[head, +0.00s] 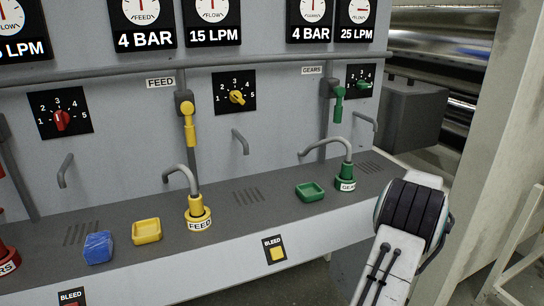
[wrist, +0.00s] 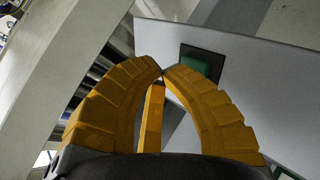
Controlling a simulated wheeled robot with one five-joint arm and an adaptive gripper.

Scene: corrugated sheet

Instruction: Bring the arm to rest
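My gripper (wrist: 162,72) shows in the wrist view. Its ribbed orange fingers curve inward and their tips meet, or nearly so. A third orange piece stands between them, lower down, and looks like part of the gripper. I see nothing held in it. The fingertips appear in front of a grey panel with a green square button (wrist: 205,65) in a dark frame; I cannot tell the distance. In the head view my arm shows at the lower right, beside the right end of the console; the gripper itself is hidden or out of frame there.
A grey console (head: 330,225) carries a yellow FEED spout (head: 198,212), a green GEARS spout (head: 346,180), yellow (head: 146,231) and green (head: 310,192) trays, and a blue block (head: 98,247). A pale pillar (head: 485,160) stands right of my arm.

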